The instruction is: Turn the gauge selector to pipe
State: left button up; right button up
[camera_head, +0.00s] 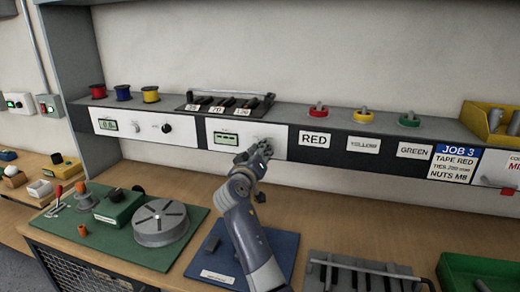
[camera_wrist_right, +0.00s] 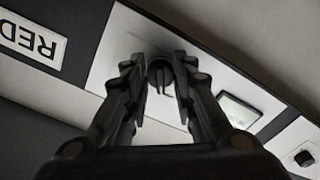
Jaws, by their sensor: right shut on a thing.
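The gauge panel is a white plate (camera_head: 213,126) with a small green display (camera_head: 226,138), mounted on the front of the shelf. My right gripper (camera_head: 262,148) is at the right half of this plate and covers the selector in the head view. In the right wrist view, the selector is a dark round knob (camera_wrist_right: 160,72) with a ridge, between the two fingers of my right gripper (camera_wrist_right: 160,66). The gripper is shut on the knob. The display also shows in the right wrist view (camera_wrist_right: 240,111). I cannot read any selector marks. My left gripper is not in view.
A second white panel (camera_head: 118,117) with a black knob (camera_head: 167,128) is to the left. A RED label (camera_head: 314,139) is just right of the gauge panel. Below are a blue mat (camera_head: 283,250), a green board (camera_head: 105,250) with a grey disc (camera_head: 160,218), and a slotted rack (camera_head: 350,268).

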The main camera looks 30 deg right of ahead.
jog(key=shift+d+r+n+p, duration=0.1)
jog(key=shift+r+n+p, duration=0.25)
jog(key=shift+n, duration=0.75)
jog(key=o, duration=1)
jog(key=shift+f, duration=0.1)
jog(key=shift+o, duration=0.2)
jog(key=shift+d+f, duration=0.1)
jog(key=shift+f, duration=0.1)
jog(key=v, duration=1.2)
